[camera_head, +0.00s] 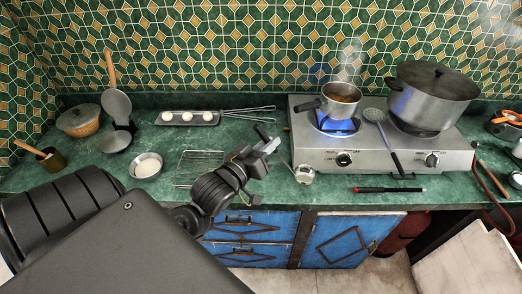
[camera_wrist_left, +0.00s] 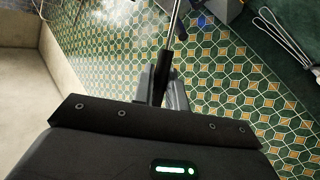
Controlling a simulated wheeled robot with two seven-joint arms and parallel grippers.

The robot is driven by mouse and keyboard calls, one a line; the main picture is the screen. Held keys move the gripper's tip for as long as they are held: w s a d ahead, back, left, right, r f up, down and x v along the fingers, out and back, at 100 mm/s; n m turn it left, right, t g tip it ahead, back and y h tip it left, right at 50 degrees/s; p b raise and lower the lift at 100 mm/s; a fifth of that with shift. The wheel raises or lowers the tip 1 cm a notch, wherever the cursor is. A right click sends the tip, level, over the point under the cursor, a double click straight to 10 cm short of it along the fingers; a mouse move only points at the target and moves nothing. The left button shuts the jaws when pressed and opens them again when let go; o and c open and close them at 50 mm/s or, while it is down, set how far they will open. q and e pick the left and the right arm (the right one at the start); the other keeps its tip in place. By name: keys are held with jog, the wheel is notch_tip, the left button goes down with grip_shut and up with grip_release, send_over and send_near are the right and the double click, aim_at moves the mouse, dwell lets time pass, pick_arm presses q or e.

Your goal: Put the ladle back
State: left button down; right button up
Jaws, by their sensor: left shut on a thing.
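The ladle has a dark handle and a metal shaft. In the head view its small silver bowl (camera_head: 304,174) shows by the stove's front left corner, tilted down and to the right of my gripper. My left gripper (camera_head: 262,149) is shut on its dark handle, above the counter's front part. In the left wrist view the gripper (camera_wrist_left: 163,88) holds the dark handle (camera_wrist_left: 161,80), and the shaft runs out of the top of the frame. The bowl is out of that view. My right gripper is not in view.
The gas stove (camera_head: 315,153) carries a steaming small pot (camera_head: 342,97) over a blue flame, a lidded big pot (camera_head: 432,95) and a skimmer (camera_head: 375,116). A wire rack (camera_head: 197,165), a whisk (camera_head: 250,113) and a white-filled bowl (camera_head: 146,166) are to the left.

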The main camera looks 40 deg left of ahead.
pick_arm(q)
jog(key=w+a+f+b, duration=0.5)
jog(key=a+f+b, duration=0.4)
jog(key=a+b, duration=0.3)
jog(key=f, duration=0.4)
jog(key=shift+w+a+b, duration=0.25)
jog(key=shift+a+b, duration=0.05)
jog(key=shift+b, duration=0.05)
jog(key=shift+f, duration=0.15)
jog(key=c, duration=1.4)
grip_release()
